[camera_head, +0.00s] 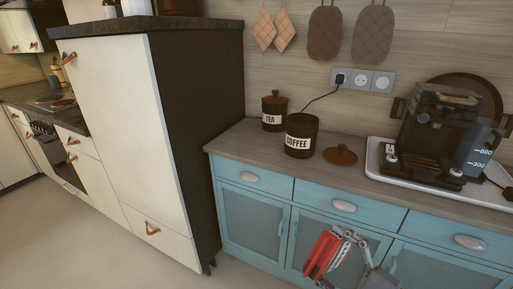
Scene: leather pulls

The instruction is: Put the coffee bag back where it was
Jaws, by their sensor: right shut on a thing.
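My right gripper (338,242) is low in front of the blue cabinet, its arm coming in from the lower right. It is shut on a red packet, which looks like the coffee bag (321,254). The bag is tilted and held in front of the cabinet doors, below the countertop; part of it is hidden by the fingers. A dark canister labelled COFFEE (300,138) stands on the wooden countertop with no lid on it. A brown lid with a knob (341,155) lies on the counter to its right. My left gripper is not in view.
A lidded TEA canister (274,112) stands behind the coffee canister. A coffee machine (432,130) stands on a white tray (405,181) at the right. A tall white cabinet (122,120) with a dark side rises at the left. The counter's front strip (262,160) is clear.

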